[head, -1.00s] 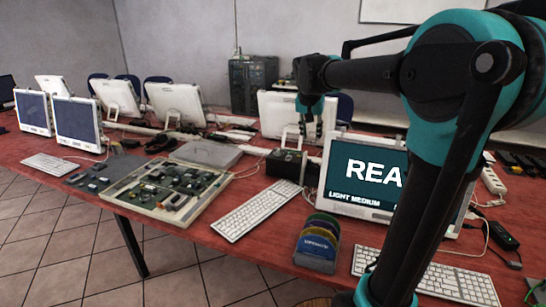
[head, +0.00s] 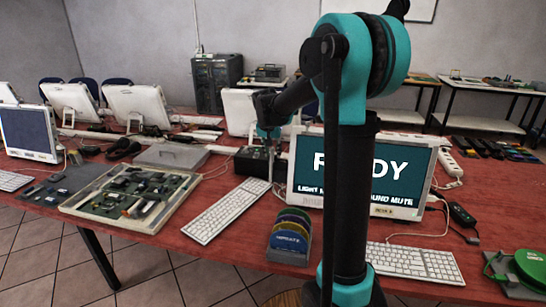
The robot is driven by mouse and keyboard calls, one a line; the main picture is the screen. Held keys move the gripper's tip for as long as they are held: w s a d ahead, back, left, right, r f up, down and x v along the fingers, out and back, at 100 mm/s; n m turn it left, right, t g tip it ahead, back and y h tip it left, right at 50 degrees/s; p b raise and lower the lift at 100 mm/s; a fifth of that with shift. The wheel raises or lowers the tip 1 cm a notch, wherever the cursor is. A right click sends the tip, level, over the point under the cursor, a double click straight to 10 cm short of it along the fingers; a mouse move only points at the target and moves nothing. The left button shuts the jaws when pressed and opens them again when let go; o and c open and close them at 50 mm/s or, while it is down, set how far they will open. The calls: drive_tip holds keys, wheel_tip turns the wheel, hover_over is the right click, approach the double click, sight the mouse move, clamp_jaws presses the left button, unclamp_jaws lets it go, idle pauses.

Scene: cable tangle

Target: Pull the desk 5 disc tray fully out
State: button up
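A white all-in-one computer (head: 300,202) stands on the red desk, its dark teal screen showing large "READY" text partly hidden by my arm. I cannot make out a disc tray on it; its left side edge is seen too steeply. My gripper (head: 270,172) hangs beside the computer's left edge, pointing down, in front of a black box (head: 250,162). The gripper is small and thin here, so I cannot tell whether its fingers are open or touching anything.
A white keyboard (head: 226,210) lies left of the computer and another (head: 418,262) in front. A rack of coloured discs (head: 290,238) stands by the desk's front edge. An open parts case (head: 132,198) is at left. A green reel (head: 528,268) sits at right.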

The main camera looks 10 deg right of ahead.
drive_tip(key=shift+x, duration=1.45)
clamp_jaws()
